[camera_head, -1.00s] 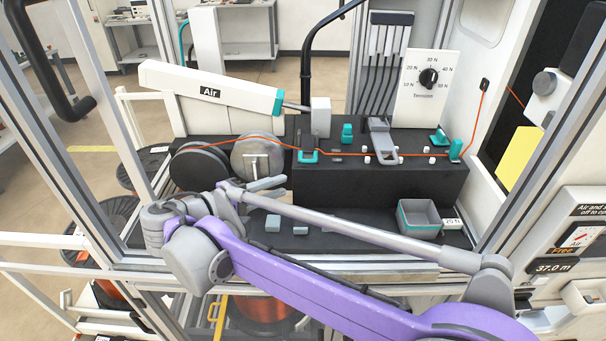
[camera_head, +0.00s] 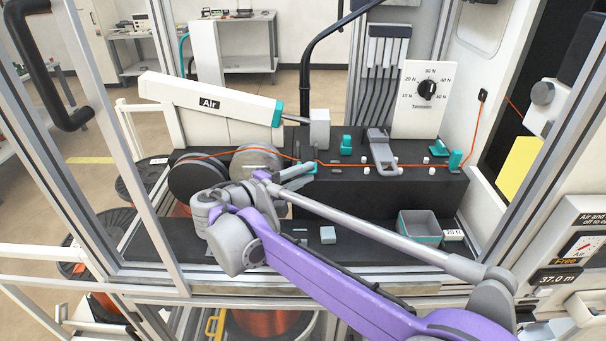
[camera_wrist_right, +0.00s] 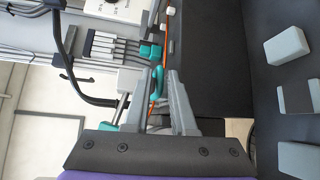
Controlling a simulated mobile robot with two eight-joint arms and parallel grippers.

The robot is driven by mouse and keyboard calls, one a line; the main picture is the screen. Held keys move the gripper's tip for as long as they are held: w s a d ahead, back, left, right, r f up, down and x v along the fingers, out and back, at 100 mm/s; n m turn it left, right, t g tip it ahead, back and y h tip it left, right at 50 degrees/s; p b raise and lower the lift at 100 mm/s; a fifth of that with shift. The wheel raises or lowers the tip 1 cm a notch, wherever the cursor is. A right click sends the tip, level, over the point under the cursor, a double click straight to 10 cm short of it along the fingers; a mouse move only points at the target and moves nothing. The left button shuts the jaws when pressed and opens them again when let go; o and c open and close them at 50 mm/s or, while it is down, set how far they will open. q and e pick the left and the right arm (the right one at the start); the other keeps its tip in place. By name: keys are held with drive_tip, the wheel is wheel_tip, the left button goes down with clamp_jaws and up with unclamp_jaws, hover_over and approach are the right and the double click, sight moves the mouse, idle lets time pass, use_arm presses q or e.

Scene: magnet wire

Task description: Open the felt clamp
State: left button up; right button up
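What looks like the felt clamp, a dark block with a teal loop handle, sits on the left end of the black bench, beside the orange wire (camera_head: 340,164). In the head view my right gripper (camera_head: 312,170) mostly covers it. In the right wrist view the teal loop (camera_wrist_right: 157,82) shows upright ahead of and between the fingertips of my right gripper (camera_wrist_right: 154,88). The fingers are spread apart, with nothing visibly pinched. Contact with the loop cannot be told. My left gripper is out of view.
A grey lever clamp (camera_head: 384,155) and a teal guide (camera_head: 346,145) stand farther right along the wire. The Air cylinder (camera_head: 210,102) is behind left, above the grey wheels (camera_head: 198,174). A grey-teal bin (camera_head: 419,228) and small grey blocks (camera_head: 328,235) lie on the lower ledge.

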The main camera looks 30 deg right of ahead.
drive_tip(key=shift+c, duration=0.3)
clamp_jaws()
drive_tip(key=shift+f, duration=0.1)
idle(1.1)
